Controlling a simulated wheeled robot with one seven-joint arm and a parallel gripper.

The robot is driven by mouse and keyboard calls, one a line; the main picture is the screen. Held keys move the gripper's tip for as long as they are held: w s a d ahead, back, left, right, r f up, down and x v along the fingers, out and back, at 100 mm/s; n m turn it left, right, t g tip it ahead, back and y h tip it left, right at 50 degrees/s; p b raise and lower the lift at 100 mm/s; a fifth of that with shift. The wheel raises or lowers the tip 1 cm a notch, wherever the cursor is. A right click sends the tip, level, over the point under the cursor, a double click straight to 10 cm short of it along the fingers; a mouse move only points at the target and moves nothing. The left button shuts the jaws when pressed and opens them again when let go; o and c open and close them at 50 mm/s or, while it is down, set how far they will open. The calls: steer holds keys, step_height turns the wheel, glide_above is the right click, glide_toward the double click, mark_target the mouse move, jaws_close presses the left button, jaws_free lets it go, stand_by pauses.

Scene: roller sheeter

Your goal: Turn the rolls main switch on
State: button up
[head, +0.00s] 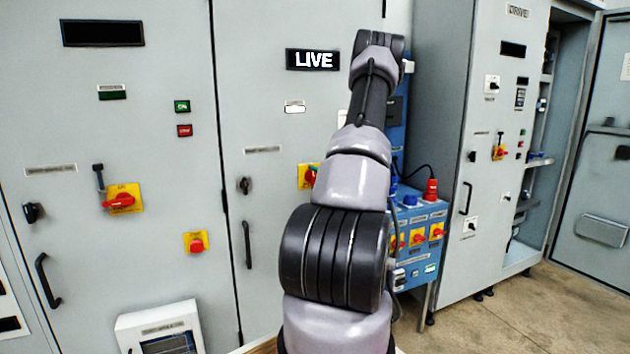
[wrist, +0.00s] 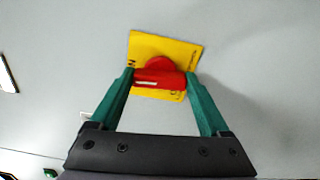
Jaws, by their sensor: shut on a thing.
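In the wrist view, a red rotary switch handle (wrist: 165,82) sits on a yellow square plate (wrist: 185,50) on a pale grey panel. My gripper (wrist: 160,78) has its two green fingers on either side of the handle, shut on it. The plate looks slightly tilted in this view. A partly hidden yellow-and-red switch (head: 304,177) shows just left of my arm.
The left cabinet has a red-and-yellow switch (head: 122,198) and a smaller one (head: 196,243). A lit LIVE sign (head: 313,60) is above. A blue control box (head: 418,218) with cables stands right of my arm. Concrete floor (head: 520,315) is clear at right.

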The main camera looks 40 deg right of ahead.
steer(key=shift+m, duration=0.7)
steer(key=o, duration=1.2)
steer(key=v, duration=1.1)
steer(key=shift+f, duration=0.1)
steer(key=shift+w, duration=0.1)
